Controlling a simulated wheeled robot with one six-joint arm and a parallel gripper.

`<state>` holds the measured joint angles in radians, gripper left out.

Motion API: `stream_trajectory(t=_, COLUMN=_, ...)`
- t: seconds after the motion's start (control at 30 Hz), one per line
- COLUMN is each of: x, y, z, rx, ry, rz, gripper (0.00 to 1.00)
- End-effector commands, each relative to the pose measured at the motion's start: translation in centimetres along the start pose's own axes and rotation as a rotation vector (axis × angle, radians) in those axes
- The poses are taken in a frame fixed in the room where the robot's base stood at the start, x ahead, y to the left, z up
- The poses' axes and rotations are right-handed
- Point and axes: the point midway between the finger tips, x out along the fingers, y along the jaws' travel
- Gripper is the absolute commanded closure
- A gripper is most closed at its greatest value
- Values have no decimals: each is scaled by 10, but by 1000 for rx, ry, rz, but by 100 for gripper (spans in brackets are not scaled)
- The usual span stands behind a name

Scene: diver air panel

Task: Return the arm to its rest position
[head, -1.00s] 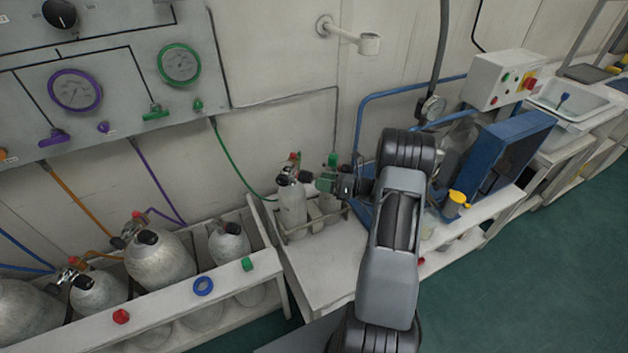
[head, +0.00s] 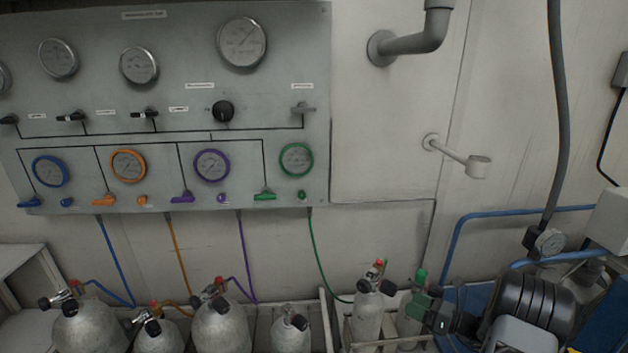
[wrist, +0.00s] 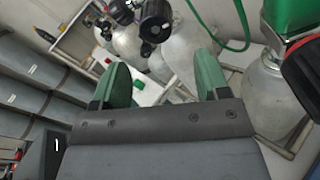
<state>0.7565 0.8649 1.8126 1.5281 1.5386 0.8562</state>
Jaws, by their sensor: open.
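My gripper (wrist: 161,62) is open in the wrist view, its two green fingers apart with nothing held between them. Grey cylinders with black valve knobs show beyond the fingertips. In the head view my gripper (head: 412,304) is at the lower right, beside the valves of two cylinders. One cylinder (head: 367,318) has the green hose running to it; the other (head: 407,325) has a green top and is partly hidden by the gripper. I cannot tell whether the gripper touches either. My arm reaches in from the lower right, mostly out of the frame.
The air panel (head: 190,105) with gauges and coloured levers fills the upper left. Several cylinders (head: 222,325) stand in a rack below it.

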Motion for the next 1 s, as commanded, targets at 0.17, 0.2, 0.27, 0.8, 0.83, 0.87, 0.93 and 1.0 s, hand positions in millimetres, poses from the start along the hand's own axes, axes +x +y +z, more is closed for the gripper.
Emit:
stream_trajectory(t=0.17, x=-5, y=30, z=-52, rx=-191, ry=256, rz=96, gripper=31)
stream_trajectory(t=0.2, x=-7, y=43, z=-57, rx=-262, ry=327, rz=142, gripper=31)
stream_trajectory(t=0.27, x=-7, y=64, z=-61, rx=-384, ry=437, rz=227, gripper=31)
stream_trajectory(t=0.8, x=-34, y=230, z=4, rx=-1728, ry=1161, rz=1211, gripper=31)
stream_trajectory(t=0.83, x=-34, y=236, z=10, rx=-1791, ry=1183, rz=1245, gripper=31)
stream_trajectory(t=0.87, x=-34, y=243, z=15, rx=-1848, ry=1202, rz=1276, gripper=31)
stream_trajectory(t=0.93, x=-33, y=257, z=28, rx=-1969, ry=1240, rz=1324, gripper=31)
stream_trajectory(t=1.0, x=-31, y=271, z=38, rx=-2064, ry=1263, rz=1349, gripper=31)
